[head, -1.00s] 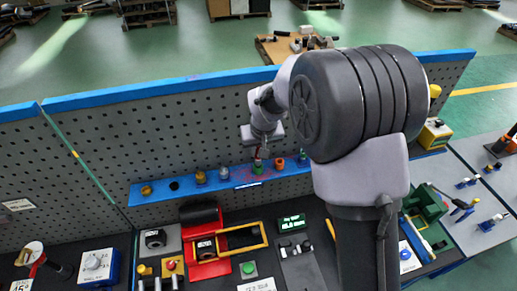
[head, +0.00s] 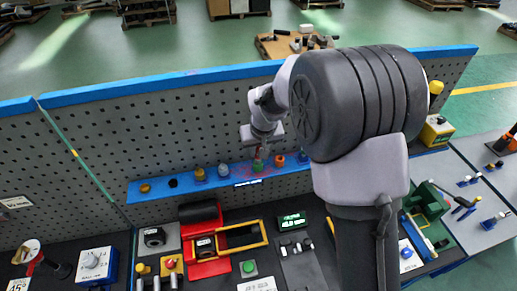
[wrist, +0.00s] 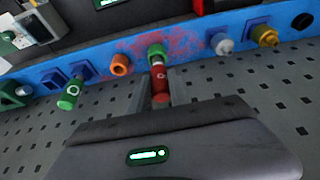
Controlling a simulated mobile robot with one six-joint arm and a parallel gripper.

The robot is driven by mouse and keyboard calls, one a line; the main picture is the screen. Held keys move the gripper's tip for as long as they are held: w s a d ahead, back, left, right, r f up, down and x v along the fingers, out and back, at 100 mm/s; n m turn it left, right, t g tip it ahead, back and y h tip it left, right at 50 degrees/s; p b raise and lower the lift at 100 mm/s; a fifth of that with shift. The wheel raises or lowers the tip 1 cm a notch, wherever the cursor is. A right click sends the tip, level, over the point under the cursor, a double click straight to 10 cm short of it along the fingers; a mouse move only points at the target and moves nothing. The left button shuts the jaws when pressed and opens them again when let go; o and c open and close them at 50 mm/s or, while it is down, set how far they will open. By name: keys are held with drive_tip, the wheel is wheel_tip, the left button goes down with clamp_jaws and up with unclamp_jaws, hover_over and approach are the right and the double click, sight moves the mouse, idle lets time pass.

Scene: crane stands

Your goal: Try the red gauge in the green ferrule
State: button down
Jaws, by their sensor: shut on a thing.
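My gripper (wrist: 158,92) is shut on the red gauge (wrist: 160,88), which lies between its two grey fingers in the wrist view. The green ferrule (wrist: 157,50) sits on the blue rail, right at the far end of the gauge and in line with it. I cannot tell whether the gauge's tip is inside the ferrule or just short of it. In the head view the green ferrule (head: 258,166) is on the rail, just below my gripper (head: 260,152); the gauge shows there only as a small red spot.
The blue rail (head: 150,197) also carries an orange ferrule (wrist: 120,64), a whitish one (wrist: 221,43) and a yellow one (wrist: 265,36). A green cylinder (wrist: 69,95) stands out near the rail's left in the wrist view. The perforated panel (head: 110,140) is close behind.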

drive_tip(key=shift+f+b, duration=0.55)
drive_tip(key=shift+f, duration=0.1)
drive_tip(key=shift+r, duration=0.1)
idle(0.3)
drive_tip(key=shift+r+p, duration=2.05)
drive_tip(key=shift+r, duration=1.25)
